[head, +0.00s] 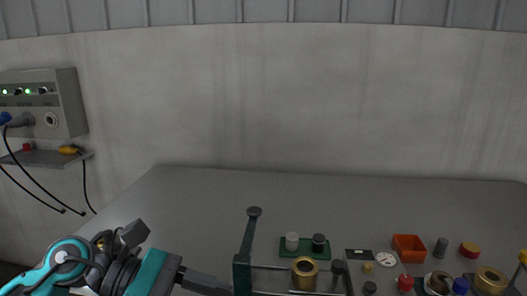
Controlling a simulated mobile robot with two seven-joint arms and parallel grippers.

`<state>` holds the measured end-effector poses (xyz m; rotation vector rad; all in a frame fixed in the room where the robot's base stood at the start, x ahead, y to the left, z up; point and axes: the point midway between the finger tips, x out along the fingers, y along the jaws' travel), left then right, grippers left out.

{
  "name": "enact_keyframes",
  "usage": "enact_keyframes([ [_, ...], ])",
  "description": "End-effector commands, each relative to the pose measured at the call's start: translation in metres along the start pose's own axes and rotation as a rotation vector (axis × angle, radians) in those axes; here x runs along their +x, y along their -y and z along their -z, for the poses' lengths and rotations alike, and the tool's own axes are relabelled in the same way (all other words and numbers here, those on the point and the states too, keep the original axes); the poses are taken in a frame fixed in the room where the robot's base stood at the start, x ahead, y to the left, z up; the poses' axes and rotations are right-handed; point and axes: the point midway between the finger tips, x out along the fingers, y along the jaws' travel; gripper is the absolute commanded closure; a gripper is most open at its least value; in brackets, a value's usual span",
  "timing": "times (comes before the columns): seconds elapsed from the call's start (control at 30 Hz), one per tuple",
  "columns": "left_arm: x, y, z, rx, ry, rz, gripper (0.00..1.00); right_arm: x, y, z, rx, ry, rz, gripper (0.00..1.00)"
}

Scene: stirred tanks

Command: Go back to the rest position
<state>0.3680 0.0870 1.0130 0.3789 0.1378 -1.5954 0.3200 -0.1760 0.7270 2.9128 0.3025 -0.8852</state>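My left arm comes in at the lower left, with teal and black links. My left gripper (207,284) is the dark part pointing right, low in the head view near the bottom edge. Its fingertips are not clear, so I cannot tell whether it is open or shut, and I see nothing held in it. It is close to the left side of a dark green frame (242,272) with a tilted lever; I cannot tell whether they touch. My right gripper is not in view.
A brass cylinder (305,272) stands by the frame. A green tray (305,254) holds a white and a black piece. An orange bin (409,248) and several small parts sit right. A control box (42,103) with cables hangs left. The rear table is clear.

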Motion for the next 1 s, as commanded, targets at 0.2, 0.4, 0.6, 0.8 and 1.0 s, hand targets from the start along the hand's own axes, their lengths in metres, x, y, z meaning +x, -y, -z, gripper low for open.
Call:
enact_keyframes([
  [0.2, 0.006, -0.033, -0.017, -0.911, 0.714, -0.185, 0.50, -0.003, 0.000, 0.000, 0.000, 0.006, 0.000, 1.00],
  [0.4, -0.021, -0.050, 0.083, -1.833, 1.330, -0.341, 0.50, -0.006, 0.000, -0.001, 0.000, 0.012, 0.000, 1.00],
  [0.6, -0.017, 0.014, 0.213, 2.450, -1.779, 0.470, 0.50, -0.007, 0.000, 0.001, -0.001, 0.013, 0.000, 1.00],
  [0.8, 0.001, 0.080, 0.272, 2.035, -1.522, 0.417, 0.50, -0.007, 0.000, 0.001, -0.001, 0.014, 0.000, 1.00],
  [1.0, 0.007, 0.100, 0.284, 1.924, -1.458, 0.403, 0.50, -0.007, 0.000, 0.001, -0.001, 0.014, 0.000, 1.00],
])
